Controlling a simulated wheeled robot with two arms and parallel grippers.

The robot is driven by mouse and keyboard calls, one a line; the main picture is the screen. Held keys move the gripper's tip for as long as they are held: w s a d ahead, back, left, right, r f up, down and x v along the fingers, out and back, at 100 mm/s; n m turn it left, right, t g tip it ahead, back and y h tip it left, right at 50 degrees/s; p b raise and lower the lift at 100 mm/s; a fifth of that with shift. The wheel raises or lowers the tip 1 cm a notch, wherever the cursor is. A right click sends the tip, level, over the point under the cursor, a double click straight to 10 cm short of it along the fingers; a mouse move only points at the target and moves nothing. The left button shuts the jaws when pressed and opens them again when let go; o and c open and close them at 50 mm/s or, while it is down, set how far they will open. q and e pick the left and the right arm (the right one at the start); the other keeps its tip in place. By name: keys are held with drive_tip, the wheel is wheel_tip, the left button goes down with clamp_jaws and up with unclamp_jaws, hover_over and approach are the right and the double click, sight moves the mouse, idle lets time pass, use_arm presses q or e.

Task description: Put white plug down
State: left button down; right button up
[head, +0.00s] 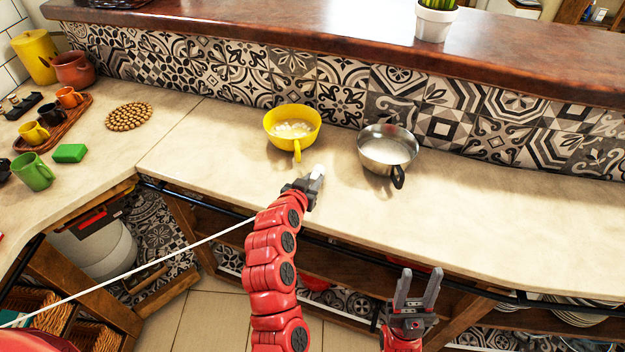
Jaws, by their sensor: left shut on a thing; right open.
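The white plug (318,171) is at the tip of my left gripper (312,182), which is shut on it. The plug is low over the beige counter (230,185), in front of the yellow bowl and the metal pan; I cannot tell whether it touches the surface. A thin white cord (140,281) runs from near my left gripper down to the lower left of the view. My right gripper (416,288) is open and empty, in front of the counter's front edge and pointing up.
A yellow bowl (271,127) with pale contents and a metal pan (372,147) stand behind the plug. A green mug (33,174), a green sponge (69,153) and a woven trivet (129,117) are at the left. The counter's right side is clear.

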use_arm(q)
drive_tip(key=c, duration=0.7)
unclamp_jaws()
drive_tip(key=shift+r, duration=0.1)
drive_tip(key=shift+s+a+r, duration=0.15)
drive_tip(key=shift+s, duration=0.3)
drive_tip(key=v, duration=0.8)
drive_tip(key=shift+s+b, duration=0.2)
drive_tip(key=shift+b, duration=0.2)
drive_tip(key=s+r+p, duration=0.1)
drive_tip(key=p, duration=0.2)
drive_tip(key=shift+s+a+r, duration=0.1)
drive_tip(key=shift+s+a, duration=0.1)
drive_tip(key=shift+a, duration=0.05)
drive_tip(key=shift+s+a+p, duration=0.15)
drive_tip(key=shift+s+p, duration=0.3)
drive_tip(key=shift+p, duration=0.2)
